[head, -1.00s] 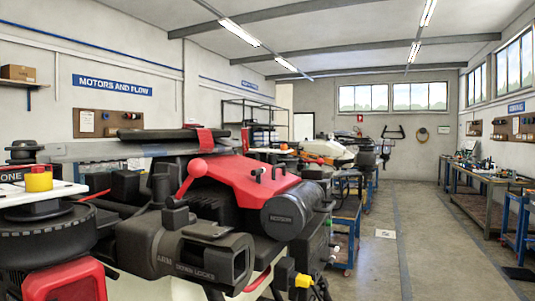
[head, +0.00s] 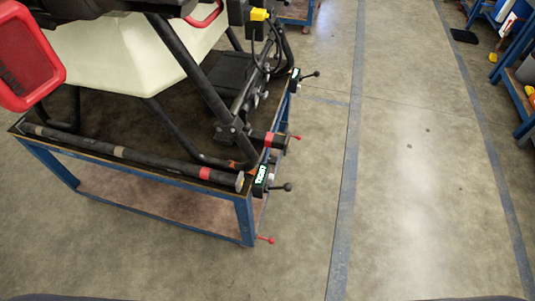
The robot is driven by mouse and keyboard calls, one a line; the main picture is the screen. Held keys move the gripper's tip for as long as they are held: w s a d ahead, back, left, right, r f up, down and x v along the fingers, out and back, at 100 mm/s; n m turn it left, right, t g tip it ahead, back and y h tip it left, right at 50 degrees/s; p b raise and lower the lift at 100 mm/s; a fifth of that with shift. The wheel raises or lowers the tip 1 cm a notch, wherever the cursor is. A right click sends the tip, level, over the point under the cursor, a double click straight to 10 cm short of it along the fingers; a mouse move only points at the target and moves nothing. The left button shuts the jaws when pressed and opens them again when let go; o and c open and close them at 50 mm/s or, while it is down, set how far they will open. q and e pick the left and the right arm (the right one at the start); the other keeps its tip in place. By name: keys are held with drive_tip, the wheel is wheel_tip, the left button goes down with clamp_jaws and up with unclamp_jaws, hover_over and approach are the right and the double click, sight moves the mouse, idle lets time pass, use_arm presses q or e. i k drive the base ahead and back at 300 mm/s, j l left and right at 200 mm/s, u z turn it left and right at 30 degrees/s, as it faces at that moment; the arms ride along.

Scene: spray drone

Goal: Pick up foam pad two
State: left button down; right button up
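I cannot make out a foam pad marked two in the head view. Part of the large drone (head: 130,50) stands on a blue-framed cart (head: 120,195) at the left, with its pale tank and dark landing legs showing. A long dark tube (head: 150,158) with tan and red bands lies along the cart's near edge; I cannot tell whether it has a foam sleeve. Neither of my grippers is in view.
Black clamps (head: 262,180) with ball-ended levers stick out from the cart's right side. The concrete floor (head: 420,180) to the right is mostly clear. A black mat (head: 463,35) lies near the blue bench (head: 515,75) at the right edge.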

sight(272, 159)
drive_tip(key=i+l+u, duration=0.2)
drive_tip(key=u, duration=0.3)
drive_tip(key=i+l+u, duration=0.1)
drive_tip(key=l+u, duration=0.6)
drive_tip(key=u, duration=0.25)
drive_tip(key=i, duration=0.05)
